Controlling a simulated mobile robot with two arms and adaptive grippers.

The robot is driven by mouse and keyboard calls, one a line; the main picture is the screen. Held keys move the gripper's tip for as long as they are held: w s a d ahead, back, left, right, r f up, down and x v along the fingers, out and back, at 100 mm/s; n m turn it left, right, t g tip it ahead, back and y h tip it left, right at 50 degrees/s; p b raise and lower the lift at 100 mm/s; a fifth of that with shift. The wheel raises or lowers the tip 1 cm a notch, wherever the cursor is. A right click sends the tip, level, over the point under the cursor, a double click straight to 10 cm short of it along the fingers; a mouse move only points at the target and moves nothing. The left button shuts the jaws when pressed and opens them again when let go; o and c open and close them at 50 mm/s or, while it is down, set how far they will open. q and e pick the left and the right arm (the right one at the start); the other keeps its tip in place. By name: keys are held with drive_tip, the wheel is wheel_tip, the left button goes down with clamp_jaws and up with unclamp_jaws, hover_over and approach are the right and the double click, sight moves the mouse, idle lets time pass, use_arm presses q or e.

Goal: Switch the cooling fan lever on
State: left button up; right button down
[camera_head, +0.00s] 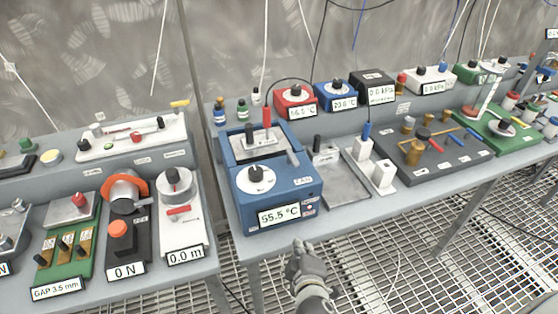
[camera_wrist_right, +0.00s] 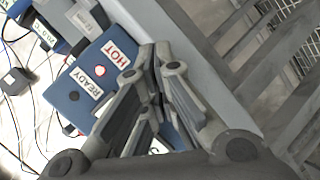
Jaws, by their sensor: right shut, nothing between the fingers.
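I cannot tell which part is the cooling fan lever, as small labels are unreadable. My right gripper (camera_head: 302,248) is shut and empty, in front of the bench edge and apart from the box. In the right wrist view the shut fingers (camera_wrist_right: 156,52) overlap the blue box (camera_wrist_right: 70,97) with its HOT and READY labels. My left gripper is not in view.
A grey plate (camera_head: 342,188) with a black handle and white blocks stand right of the box. Small red and blue boxes with displays (camera_head: 335,97) stand on the back shelf. The left bench holds other devices (camera_head: 125,230). Grating floor (camera_head: 385,265) lies open in front.

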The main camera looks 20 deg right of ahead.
wheel_tip(320, 180, up, 5)
drive_tip(key=w+a+n+t, duration=0.1)
drive_tip(key=w, duration=0.1)
drive_tip(key=n+t, duration=0.4)
drive_tip(key=n, duration=0.1)
approach(282, 180)
wheel_tip(282, 180, up, 3)
drive_tip(key=shift+w+a+r, duration=0.1)
drive_tip(key=shift+a+r, duration=0.15)
drive_tip(key=shift+a, duration=0.05)
drive_tip(key=w+p, duration=0.1)
drive_tip(key=w, duration=0.2)
drive_tip(key=w+d+p, duration=0.1)
drive_tip(key=w, duration=0.2)
drive_tip(key=w+d+p, duration=0.1)
drive_tip(key=w, duration=0.2)
drive_tip(key=shift+w+p, duration=0.35)
drive_tip(key=shift+w, duration=0.05)
drive_tip(key=shift+d, duration=0.1)
drive_tip(key=shift+s+d+t+y+p, duration=0.15)
drive_tip(key=shift+d+t+y+p, duration=0.05)
drive_tip(key=shift+t+y+p, duration=0.15)
